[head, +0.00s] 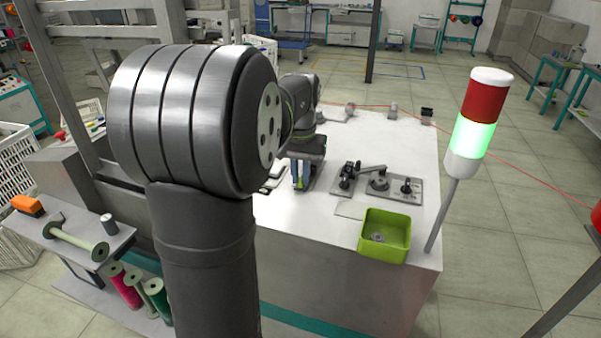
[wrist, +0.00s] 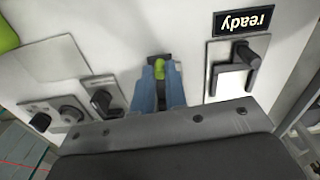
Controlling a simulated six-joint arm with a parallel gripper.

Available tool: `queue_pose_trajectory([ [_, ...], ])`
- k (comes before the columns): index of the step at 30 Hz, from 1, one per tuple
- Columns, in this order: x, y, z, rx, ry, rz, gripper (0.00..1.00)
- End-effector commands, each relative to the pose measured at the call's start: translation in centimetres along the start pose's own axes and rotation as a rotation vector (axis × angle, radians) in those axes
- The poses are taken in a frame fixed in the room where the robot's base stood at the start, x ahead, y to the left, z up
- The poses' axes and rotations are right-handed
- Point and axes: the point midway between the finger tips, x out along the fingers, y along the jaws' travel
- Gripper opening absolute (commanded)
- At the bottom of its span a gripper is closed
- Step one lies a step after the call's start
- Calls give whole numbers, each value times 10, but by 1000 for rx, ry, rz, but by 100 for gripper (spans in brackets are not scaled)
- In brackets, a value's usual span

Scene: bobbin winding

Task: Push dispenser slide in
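In the wrist view, the two blue fingers of my gripper (wrist: 159,72) point at the white table top (wrist: 130,35). A yellow-green piece (wrist: 159,68) shows between the fingertips, with a small dark block just beyond it. This may be the dispenser slide; its body is mostly hidden by the fingers. I cannot tell whether the fingers grip the green piece or only stand on either side of it. In the head view, my gripper (head: 301,178) is low over the table, and my arm hides part of the area to its left.
In the wrist view, a plate with a black handle (wrist: 240,60) and a "ready" display (wrist: 245,20) lie right of the fingers. In the head view, a plate with levers and knobs (head: 377,185), a green bin (head: 385,236) and a green-lit signal tower (head: 475,125) stand to the right.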

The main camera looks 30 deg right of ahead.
Motion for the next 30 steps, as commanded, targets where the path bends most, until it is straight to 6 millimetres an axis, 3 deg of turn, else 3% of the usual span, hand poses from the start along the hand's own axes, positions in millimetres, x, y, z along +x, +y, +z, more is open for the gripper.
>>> queue_pose_trajectory([
  [30,-1,2,-22,0,3,0,4],
])
